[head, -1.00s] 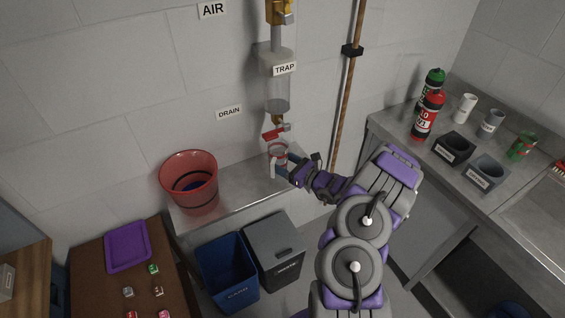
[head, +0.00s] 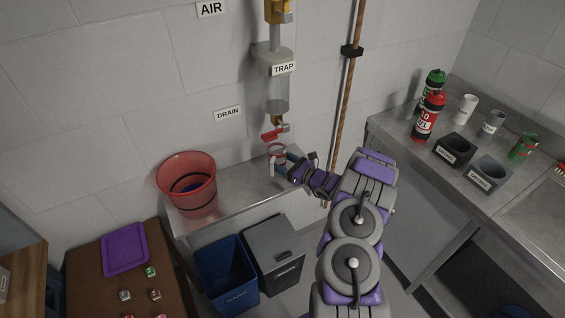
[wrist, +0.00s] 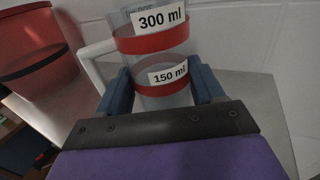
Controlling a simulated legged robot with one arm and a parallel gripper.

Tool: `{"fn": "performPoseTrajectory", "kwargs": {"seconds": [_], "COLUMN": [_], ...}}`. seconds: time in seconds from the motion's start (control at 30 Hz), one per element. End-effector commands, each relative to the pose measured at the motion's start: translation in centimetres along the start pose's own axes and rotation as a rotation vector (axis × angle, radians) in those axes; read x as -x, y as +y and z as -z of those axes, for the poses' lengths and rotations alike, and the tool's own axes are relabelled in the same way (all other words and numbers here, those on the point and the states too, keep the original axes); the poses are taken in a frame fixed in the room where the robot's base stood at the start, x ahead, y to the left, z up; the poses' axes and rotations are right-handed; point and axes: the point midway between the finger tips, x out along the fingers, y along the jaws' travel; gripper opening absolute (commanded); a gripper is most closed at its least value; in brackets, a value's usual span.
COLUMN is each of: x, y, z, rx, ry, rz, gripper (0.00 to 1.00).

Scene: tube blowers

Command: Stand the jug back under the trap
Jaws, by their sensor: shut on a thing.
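The jug (wrist: 163,60) is clear, with red bands marked 300 ml and 150 ml and a pale handle at its left in the wrist view. It looks upright. My gripper (wrist: 165,92) is shut on its lower part, one blue finger on each side. In the head view the jug (head: 277,155) is at the shelf below the trap (head: 278,88) and its red drain valve (head: 274,133). I cannot tell whether its base touches the shelf. My gripper (head: 288,165) reaches it from the right.
A red bucket (head: 187,170) stands on the left of the metal shelf (head: 235,190). A blue bin (head: 226,275) and a grey bin (head: 273,250) stand below. A counter with bottles and cups is at the right.

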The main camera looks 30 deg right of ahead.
Motion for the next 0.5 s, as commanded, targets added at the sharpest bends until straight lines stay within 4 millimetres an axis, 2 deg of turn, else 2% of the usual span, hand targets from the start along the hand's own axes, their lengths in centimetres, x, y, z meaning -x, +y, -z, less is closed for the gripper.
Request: {"fn": "performPoseTrajectory", "kwargs": {"seconds": [0.03,0.07,0.3,0.5], "x": [-0.02,-0.01,-0.01,-0.02], "y": [0.02,0.01,0.02,0.02], "z": [0.13,0.08,0.05,0.03], "rx": [0.0,0.0,0.001,0.001], "ry": [0.0,0.0,0.0,0.0], "rz": [0.0,0.0,0.0,0.0], "gripper": [0.24,0.7,0.93,0.93]}}
